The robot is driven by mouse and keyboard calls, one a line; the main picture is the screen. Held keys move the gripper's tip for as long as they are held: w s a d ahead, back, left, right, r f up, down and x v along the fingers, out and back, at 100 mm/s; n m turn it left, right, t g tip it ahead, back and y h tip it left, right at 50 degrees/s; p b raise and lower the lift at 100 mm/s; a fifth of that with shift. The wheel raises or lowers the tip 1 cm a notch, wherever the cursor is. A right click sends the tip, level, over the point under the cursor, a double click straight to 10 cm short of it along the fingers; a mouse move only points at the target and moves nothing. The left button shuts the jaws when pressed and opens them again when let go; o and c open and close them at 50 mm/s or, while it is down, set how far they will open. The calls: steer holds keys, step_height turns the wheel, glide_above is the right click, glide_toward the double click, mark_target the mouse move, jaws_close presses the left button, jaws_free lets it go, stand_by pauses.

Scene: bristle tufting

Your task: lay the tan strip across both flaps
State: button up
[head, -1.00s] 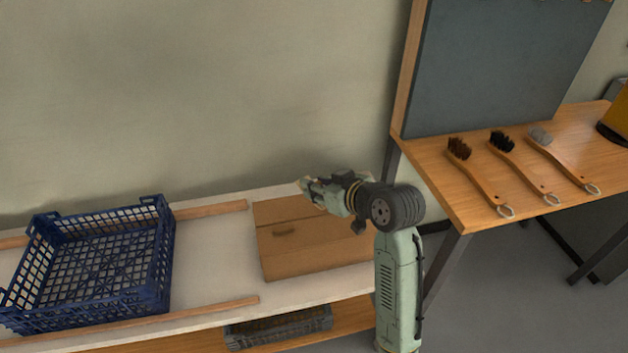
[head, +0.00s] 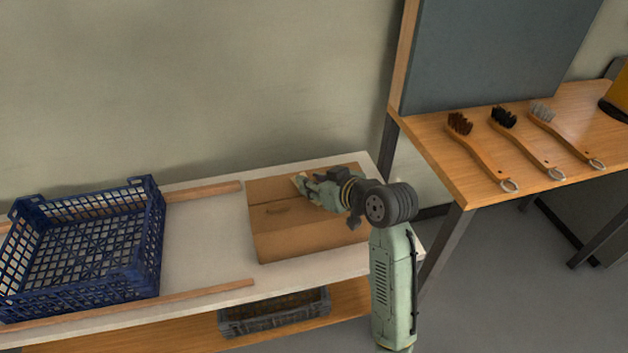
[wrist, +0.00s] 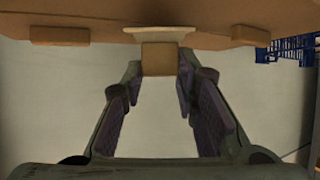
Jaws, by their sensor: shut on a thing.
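A brown cardboard carton (head: 300,240) lies on the white bench, its top flaps (head: 275,192) folded flat. My gripper (head: 306,184) is over the far part of the carton top. In the wrist view, my gripper (wrist: 160,72) is shut on a small tan block (wrist: 163,60), with a pale tan strip (wrist: 158,31) at its far end. My arm hides the carton's right part.
A blue crate (head: 150,255) stands left of the carton between wooden rails (head: 205,190). A grey crate (head: 275,325) is on the shelf below. Several brushes, including a brown-bristled one (head: 480,150), lie on the right table, beside a dark panel (head: 490,60).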

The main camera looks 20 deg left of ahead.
steer(key=shift+f+b, duration=0.6)
steer(key=o, duration=0.8)
steer(key=shift+o, duration=0.2)
steer(key=shift+d, duration=0.1)
steer(key=v, duration=1.2)
